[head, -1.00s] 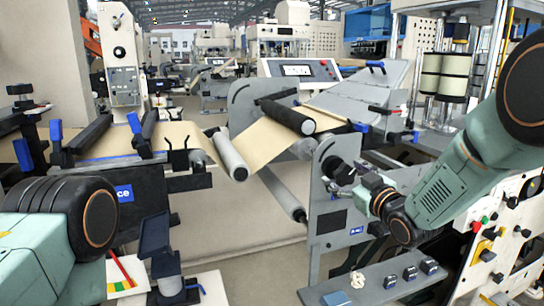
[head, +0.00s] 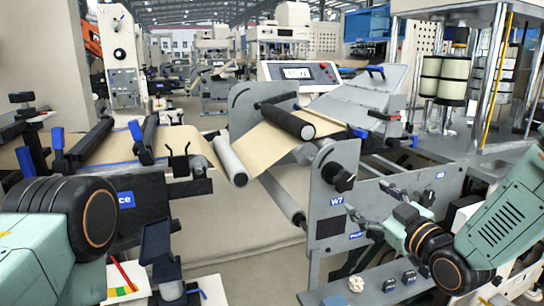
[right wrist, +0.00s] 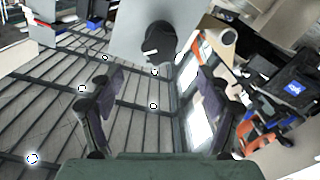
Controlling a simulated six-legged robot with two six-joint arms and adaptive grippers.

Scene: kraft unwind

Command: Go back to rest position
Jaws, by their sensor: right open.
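My right gripper (head: 385,213) is in the lower right of the head view, in front of the grey side plate of the unwind machine. Its fingers point left and hold nothing. In the right wrist view the two fingers (right wrist: 165,105) stand wide apart with empty space between them. A black knob (right wrist: 158,42) on a grey plate shows beyond them; the knob also shows in the head view (head: 338,174), left of the gripper and apart from it. My left arm shows at the lower left of the head view, but its gripper is out of view.
The kraft web (head: 270,143) runs over rollers in the middle. A grey shelf (head: 375,285) with small dark blocks and a crumpled pale piece (head: 356,284) lies below my right gripper. A control panel (head: 298,72) stands behind. A white tray (head: 125,281) is at lower left.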

